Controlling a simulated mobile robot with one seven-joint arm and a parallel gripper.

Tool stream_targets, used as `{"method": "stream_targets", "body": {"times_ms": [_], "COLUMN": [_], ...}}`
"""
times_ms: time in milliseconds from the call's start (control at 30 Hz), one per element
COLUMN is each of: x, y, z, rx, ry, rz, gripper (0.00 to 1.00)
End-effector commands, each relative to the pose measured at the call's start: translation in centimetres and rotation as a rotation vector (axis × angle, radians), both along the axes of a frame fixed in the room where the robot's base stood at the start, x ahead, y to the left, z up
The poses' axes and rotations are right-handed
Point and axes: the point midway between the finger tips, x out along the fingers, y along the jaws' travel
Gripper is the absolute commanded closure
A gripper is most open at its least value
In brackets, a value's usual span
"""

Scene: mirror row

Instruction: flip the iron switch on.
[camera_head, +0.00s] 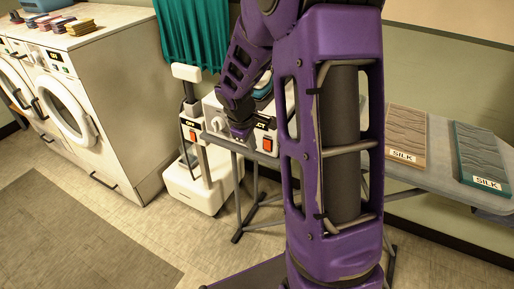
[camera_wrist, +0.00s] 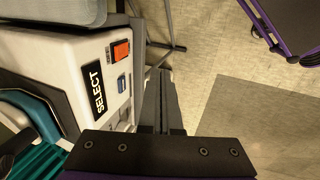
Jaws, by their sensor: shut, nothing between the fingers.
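A white iron station (camera_head: 212,108) with a "SELECT" label stands at the near end of the ironing board, partly hidden behind my gripper. Its orange rocker switch (camera_head: 267,144) is on the front panel. In the wrist view the switch (camera_wrist: 121,51) sits beside the label, with a small blue control (camera_wrist: 121,83) next to it. I cannot tell which way the rocker is tipped. A teal and white iron (camera_wrist: 45,120) rests on the station. My gripper (camera_head: 241,133) is shut and empty in front of the panel. In the wrist view its fingertips (camera_wrist: 160,74) are beside the panel, apart from the switch.
A white steamer (camera_head: 192,182) with an "OFF" label and its own orange switch (camera_head: 193,136) stands left of the station. Washing machines (camera_head: 80,105) are farther left. Folded "SILK" cloths (camera_head: 406,135) lie on the ironing board (camera_head: 433,165). Open floor lies in front.

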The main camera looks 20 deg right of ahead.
Motion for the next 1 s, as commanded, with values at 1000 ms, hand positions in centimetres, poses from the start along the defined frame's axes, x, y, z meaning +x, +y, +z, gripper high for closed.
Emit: {"method": "stream_targets", "body": {"times_ms": [1000], "x": [2.3], "y": [-0.4], "z": [8.5], "rx": [-0.080], "ry": [-0.055], "rz": [0.021], "gripper": [1.00]}}
